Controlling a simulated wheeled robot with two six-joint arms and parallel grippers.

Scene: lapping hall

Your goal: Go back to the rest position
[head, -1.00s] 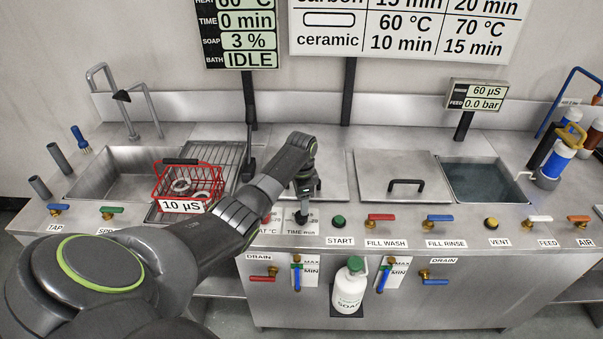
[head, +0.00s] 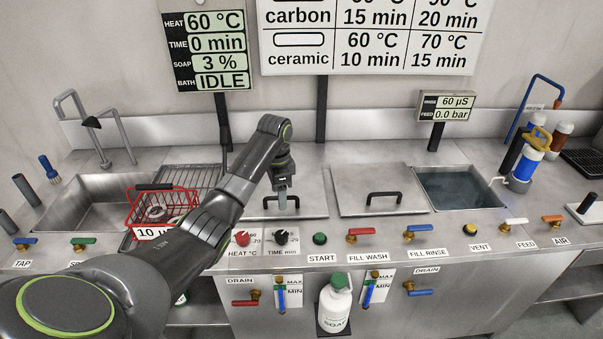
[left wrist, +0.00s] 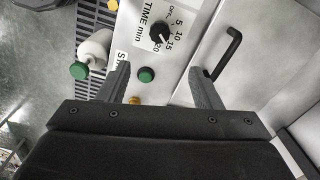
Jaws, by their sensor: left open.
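My left arm comes in from the left in the head view. My left gripper (head: 283,200) points down, open and empty, in front of the left bath lid (head: 312,204) and above the time knob (head: 281,232). In the left wrist view my left gripper's fingers (left wrist: 160,84) are spread wide with nothing between them. The time knob (left wrist: 160,32) and the green start button (left wrist: 146,75) show beyond them. My right gripper is in neither view.
A red basket (head: 190,215) with rings stands at the left sink, partly behind my arm. The left and right lids (head: 345,180) are shut. The rinse bath (head: 458,188) is open with liquid in it. The display (head: 207,50) reads 60 °C, 0 min, IDLE. A soap bottle (head: 335,305) hangs in front.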

